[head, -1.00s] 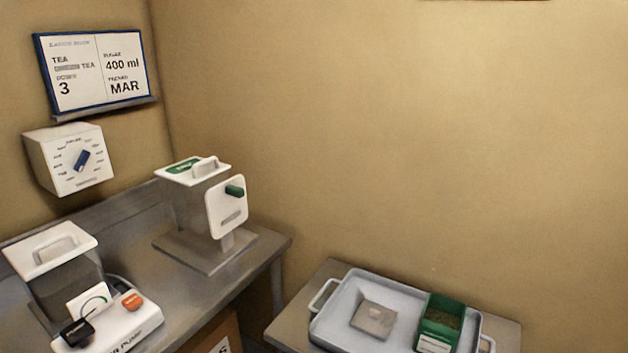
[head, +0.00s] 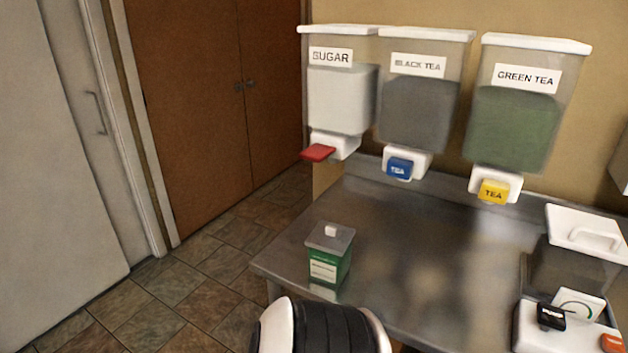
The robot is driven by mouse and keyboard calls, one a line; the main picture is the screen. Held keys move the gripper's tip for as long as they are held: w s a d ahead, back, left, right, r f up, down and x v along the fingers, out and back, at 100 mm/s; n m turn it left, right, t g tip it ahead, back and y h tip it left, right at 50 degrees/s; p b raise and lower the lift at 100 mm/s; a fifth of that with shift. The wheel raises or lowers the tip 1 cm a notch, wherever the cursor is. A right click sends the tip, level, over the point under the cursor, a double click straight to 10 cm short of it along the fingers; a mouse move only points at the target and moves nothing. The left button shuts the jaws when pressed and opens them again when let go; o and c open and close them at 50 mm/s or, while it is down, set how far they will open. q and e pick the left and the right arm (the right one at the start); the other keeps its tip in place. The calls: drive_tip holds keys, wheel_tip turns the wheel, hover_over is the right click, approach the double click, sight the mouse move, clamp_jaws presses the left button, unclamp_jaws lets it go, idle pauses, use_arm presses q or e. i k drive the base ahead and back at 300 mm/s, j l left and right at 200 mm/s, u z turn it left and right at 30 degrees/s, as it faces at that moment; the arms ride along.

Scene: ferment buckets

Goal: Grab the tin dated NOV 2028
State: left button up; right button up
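A green tin with a grey lid and a small white knob (head: 330,257) stands upright near the left front corner of the steel counter in the head view. A pale label is on its front, but the print is too small to read, so I cannot tell its date. Part of my own arm, white and black, shows at the bottom of the view in front of the counter. Neither gripper's fingers are in view.
Wall dispensers for sugar (head: 342,98), black tea (head: 418,110) and green tea (head: 514,120) hang above the steel counter (head: 410,245). A lidded container (head: 575,265) and a white pump unit (head: 545,335) stand at the right. The counter's middle is clear.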

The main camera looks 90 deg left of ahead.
sight(328, 269)
drive_tip(key=u, duration=2.6)
drive_tip(key=i+j+z, duration=0.1)
drive_tip(key=j, duration=0.2)
drive_tip(key=j+z, duration=0.15)
drive_tip(key=j, duration=0.2)
drive_tip(key=i, duration=0.05)
